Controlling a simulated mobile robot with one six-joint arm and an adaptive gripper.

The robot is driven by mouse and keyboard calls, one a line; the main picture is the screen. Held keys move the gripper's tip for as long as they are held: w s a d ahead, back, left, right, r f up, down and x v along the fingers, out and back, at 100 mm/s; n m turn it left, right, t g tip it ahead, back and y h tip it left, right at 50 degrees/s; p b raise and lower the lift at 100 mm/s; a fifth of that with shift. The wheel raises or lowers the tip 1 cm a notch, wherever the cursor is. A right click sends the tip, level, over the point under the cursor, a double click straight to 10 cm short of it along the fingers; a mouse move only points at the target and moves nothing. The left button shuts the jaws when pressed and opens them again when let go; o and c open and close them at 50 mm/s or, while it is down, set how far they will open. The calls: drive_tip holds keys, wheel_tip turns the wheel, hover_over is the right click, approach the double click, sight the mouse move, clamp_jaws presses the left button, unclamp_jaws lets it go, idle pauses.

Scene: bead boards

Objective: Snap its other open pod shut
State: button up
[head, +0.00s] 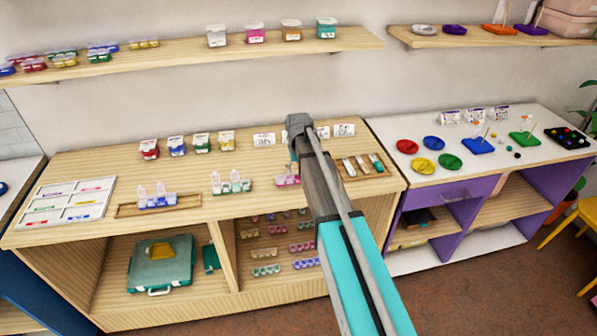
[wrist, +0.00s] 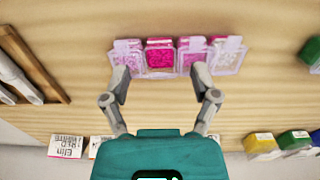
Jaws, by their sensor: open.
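A strip of several clear pods with pink beads (head: 286,181) lies on the wooden counter, partly hidden by my arm in the head view. The wrist view shows it from above: the two middle pods, one bright magenta (wrist: 160,57), look clear-topped. The left end pod (wrist: 126,58) and the pale right end pod (wrist: 229,57) have clear lid parts sticking out past the row; I cannot tell which lids are open. My gripper (wrist: 160,82) is open and empty, with its fingertips apart at the near side of the strip, over or beside the pods.
A strip with green beads (head: 231,183) and a strip with blue beads (head: 157,198) stand to the left with clear lids upright. A wooden tray of tools (head: 351,172) is close on the right. Labelled cards (wrist: 66,146) and bead boxes (wrist: 262,146) stand at the counter's back.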

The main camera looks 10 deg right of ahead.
clamp_jaws()
drive_tip(key=shift+s+f+t, duration=0.15)
drive_tip(key=shift+s+t, duration=0.1)
drive_tip(key=shift+t, duration=0.25)
drive_tip(key=shift+w+t, duration=0.1)
drive_tip(key=shift+t, duration=0.2)
unclamp_jaws()
drive_tip(key=shift+w, duration=0.15)
idle(0.4)
